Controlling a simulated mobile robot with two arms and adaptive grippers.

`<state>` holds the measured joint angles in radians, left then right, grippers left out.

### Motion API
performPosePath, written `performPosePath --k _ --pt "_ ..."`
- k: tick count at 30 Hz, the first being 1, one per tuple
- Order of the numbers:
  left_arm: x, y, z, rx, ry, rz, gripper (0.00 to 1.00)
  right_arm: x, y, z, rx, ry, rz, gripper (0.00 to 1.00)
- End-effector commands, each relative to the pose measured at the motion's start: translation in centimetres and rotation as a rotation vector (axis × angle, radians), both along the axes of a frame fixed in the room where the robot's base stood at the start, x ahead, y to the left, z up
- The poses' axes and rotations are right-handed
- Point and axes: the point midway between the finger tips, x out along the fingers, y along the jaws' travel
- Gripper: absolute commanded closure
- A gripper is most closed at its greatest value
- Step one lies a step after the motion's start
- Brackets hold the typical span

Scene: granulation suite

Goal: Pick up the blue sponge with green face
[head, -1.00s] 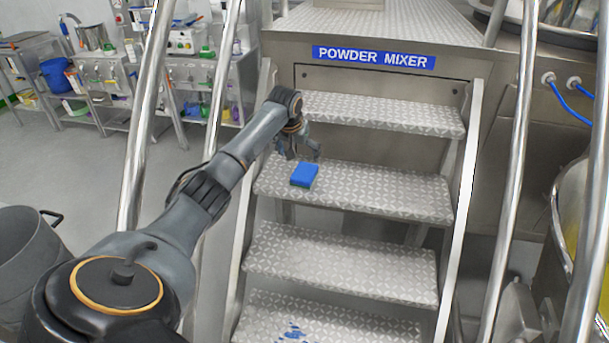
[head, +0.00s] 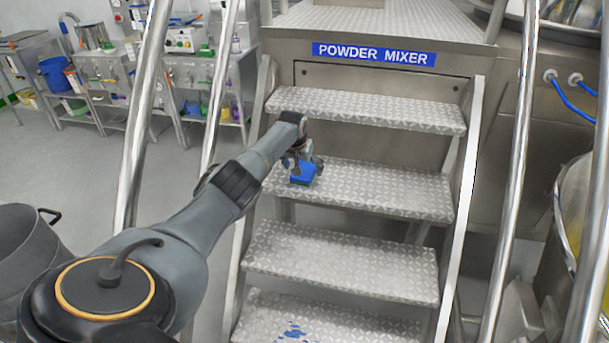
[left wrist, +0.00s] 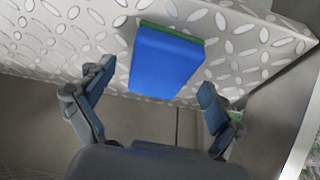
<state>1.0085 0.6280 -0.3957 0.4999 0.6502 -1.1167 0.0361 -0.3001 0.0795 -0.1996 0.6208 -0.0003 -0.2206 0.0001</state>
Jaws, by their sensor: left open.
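The blue sponge with green face (head: 304,176) lies on the second step from the top, near its left end. In the left wrist view the sponge (left wrist: 166,62) shows its blue side, with a thin green edge along the far side. My left gripper (head: 302,166) is over the sponge, and its fingers partly cover it. In the left wrist view the left gripper's fingers (left wrist: 152,88) are spread wide, one on each side of the sponge's near end, with gaps to it. My right gripper is not in view.
The metal steps (head: 375,193) have a raised diamond pattern and lead up to the powder mixer platform. Shiny handrails (head: 512,170) stand on both sides. Blue marks (head: 292,332) show on the lowest visible step. A grey bin (head: 22,250) stands at the left.

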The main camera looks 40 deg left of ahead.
Motion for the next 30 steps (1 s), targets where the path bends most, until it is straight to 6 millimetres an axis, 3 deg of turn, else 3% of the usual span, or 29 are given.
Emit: performPosePath --k 9,16,30 --pt "0.11 0.01 -0.20 0.000 0.000 -0.001 0.08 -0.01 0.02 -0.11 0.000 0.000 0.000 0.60" --pt "0.10 0.02 -0.21 0.000 0.000 -0.001 0.52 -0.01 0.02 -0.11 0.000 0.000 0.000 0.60" --pt "0.08 0.00 0.23 0.000 0.000 -0.001 0.54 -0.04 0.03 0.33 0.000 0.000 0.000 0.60"
